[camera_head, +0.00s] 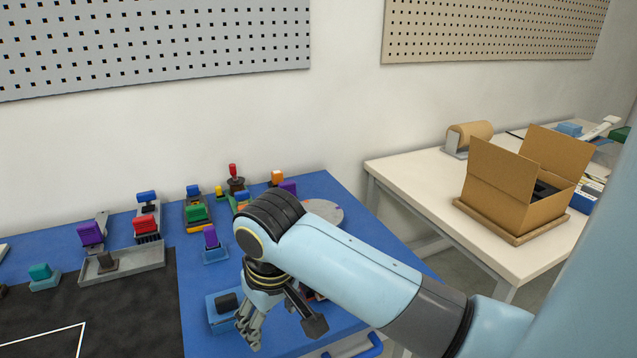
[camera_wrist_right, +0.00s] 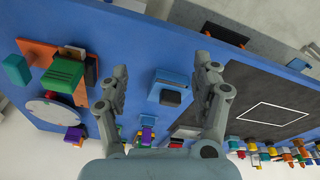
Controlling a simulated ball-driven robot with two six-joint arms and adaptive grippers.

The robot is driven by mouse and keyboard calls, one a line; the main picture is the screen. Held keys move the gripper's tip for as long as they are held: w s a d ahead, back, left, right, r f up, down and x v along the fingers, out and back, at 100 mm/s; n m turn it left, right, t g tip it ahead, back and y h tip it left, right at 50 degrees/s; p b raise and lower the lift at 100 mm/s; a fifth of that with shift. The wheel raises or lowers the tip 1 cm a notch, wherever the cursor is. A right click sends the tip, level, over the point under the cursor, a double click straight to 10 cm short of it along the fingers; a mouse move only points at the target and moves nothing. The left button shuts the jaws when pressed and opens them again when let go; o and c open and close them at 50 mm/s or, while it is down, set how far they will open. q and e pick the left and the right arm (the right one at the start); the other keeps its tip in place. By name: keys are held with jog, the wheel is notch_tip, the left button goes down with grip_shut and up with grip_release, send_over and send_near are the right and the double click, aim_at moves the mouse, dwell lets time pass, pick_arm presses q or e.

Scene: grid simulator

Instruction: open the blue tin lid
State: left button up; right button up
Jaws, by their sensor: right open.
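A small blue box with a dark block on its top (camera_head: 218,318) stands near the front of the blue mat; it looks like the blue tin, but I cannot tell its lid seam. In the right wrist view the same blue box (camera_wrist_right: 158,94) lies between and beyond my fingers, its dark top facing the camera. My right gripper (camera_head: 250,328) is open and empty, just right of the box in the head view. Its spread fingers (camera_wrist_right: 162,72) show on both sides of the box in the wrist view, with no visible contact. My left gripper is out of view.
Several coloured blocks and fixtures crowd the back of the blue mat (camera_head: 325,189), including a purple-topped blue stand (camera_head: 211,240) behind the box. A dark board (camera_head: 135,318) lies to the left. An open cardboard box (camera_head: 505,200) sits on the white table at right.

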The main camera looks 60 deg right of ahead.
jog(key=s+f+n+b, duration=0.2)
jog(key=s+f+b, duration=0.1)
jog(key=s+f, duration=0.6)
notch_tip(320, 180, down, 3)
jog(key=shift+s+r+t, duration=0.15)
jog(key=shift+r+t, duration=0.05)
jog(key=shift+t, duration=0.2)
